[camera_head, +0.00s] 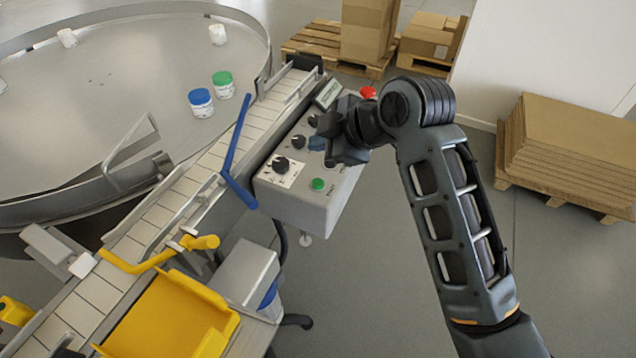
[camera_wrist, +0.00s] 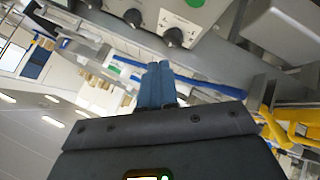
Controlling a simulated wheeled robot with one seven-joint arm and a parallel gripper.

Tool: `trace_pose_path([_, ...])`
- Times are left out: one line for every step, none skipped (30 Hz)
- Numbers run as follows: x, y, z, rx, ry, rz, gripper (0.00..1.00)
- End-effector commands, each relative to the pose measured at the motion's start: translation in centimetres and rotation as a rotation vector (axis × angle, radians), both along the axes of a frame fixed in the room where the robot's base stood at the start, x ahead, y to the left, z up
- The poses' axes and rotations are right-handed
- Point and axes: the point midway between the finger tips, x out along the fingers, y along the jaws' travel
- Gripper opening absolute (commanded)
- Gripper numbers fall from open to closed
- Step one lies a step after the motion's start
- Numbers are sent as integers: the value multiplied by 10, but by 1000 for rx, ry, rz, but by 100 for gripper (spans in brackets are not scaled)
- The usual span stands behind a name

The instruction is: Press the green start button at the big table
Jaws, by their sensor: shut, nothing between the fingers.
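The green start button (camera_head: 318,184) sits on the front right part of the grey control box (camera_head: 295,206). It also shows at the top edge of the wrist view (camera_wrist: 195,3). My gripper (camera_head: 317,143) is above the box, behind the button in the head view, and apart from it. Its blue fingers (camera_wrist: 160,84) are together and hold nothing. The big round metal table (camera_head: 110,85) is on the left with a few jars on it.
A red button (camera_head: 368,92) and black knobs (camera_head: 281,164) are on the box. A conveyor (camera_head: 185,185) with a blue guide rail (camera_head: 238,150) runs beside it. A yellow tray (camera_head: 175,318) is in front. Cardboard stacks (camera_head: 570,145) stand at right; the floor between is clear.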

Motion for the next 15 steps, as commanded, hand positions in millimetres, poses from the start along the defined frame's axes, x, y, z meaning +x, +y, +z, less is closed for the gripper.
trace_pose_path([0, 0, -11, 0, 1, 0, 0])
trace_pose_path([0, 0, -15, 0, 1, 0, 0])
trace_pose_path([0, 0, -20, 0, 1, 0, 0])
trace_pose_path([0, 0, -24, 0, 1, 0, 0])
trace_pose_path([0, 0, -28, -1, 1, -1, 0])
trace_pose_path([0, 0, -34, -1, 1, -1, 0])
trace_pose_path([0, 0, -38, -1, 1, -1, 0])
trace_pose_path([0, 0, -42, -1, 1, -1, 0])
trace_pose_path([0, 0, -48, -1, 1, -1, 0])
trace_pose_path([0, 0, -52, -1, 1, 0, 0])
trace_pose_path([0, 0, -55, -1, 1, 0, 0])
trace_pose_path([0, 0, -59, -1, 1, 0, 0])
trace_pose_path([0, 0, -62, -1, 1, 0, 0])
trace_pose_path([0, 0, -64, -1, 1, 0, 0])
trace_pose_path([0, 0, -67, -1, 0, -1, 0])
